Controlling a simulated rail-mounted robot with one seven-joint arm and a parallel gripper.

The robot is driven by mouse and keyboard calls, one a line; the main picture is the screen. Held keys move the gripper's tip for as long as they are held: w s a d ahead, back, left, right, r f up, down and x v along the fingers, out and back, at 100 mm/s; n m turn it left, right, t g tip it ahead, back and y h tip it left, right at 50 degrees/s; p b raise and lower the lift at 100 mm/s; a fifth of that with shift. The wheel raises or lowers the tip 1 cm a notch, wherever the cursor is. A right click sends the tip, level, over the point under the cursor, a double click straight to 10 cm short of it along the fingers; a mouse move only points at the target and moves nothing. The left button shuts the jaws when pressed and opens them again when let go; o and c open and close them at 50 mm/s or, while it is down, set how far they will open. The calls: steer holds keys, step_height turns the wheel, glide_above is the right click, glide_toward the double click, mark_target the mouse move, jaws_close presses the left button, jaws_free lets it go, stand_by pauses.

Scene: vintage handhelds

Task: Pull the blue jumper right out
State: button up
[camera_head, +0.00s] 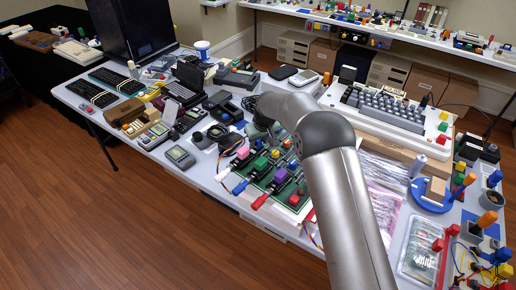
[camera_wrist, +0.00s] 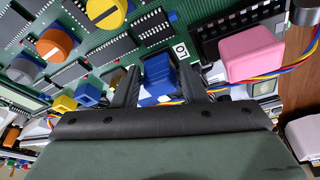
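A blue jumper (camera_wrist: 158,82) stands at the edge of the green circuit board (camera_wrist: 215,10) in the wrist view. The two dark fingers of my gripper (camera_wrist: 160,78) stand one on each side of it, very close to its sides. I cannot tell whether they press on it. The jumper's lower part and its seat are hidden. My arm hides my gripper and this jumper there.
In the wrist view a pink block (camera_wrist: 250,52) with coloured wires stands right of the fingers. Another blue part (camera_wrist: 88,95) and orange (camera_wrist: 55,45) and yellow knobs (camera_wrist: 105,12) stand to the left. A beige keyboard computer (camera_head: 385,105) lies behind my arm.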

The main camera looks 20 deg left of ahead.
jaws_close()
steer(key=shift+c, duration=1)
jaws_free()
jaws_close()
steer(key=shift+r, duration=1)
steer(key=shift+r+p, duration=0.95)
steer(key=shift+r, duration=1)
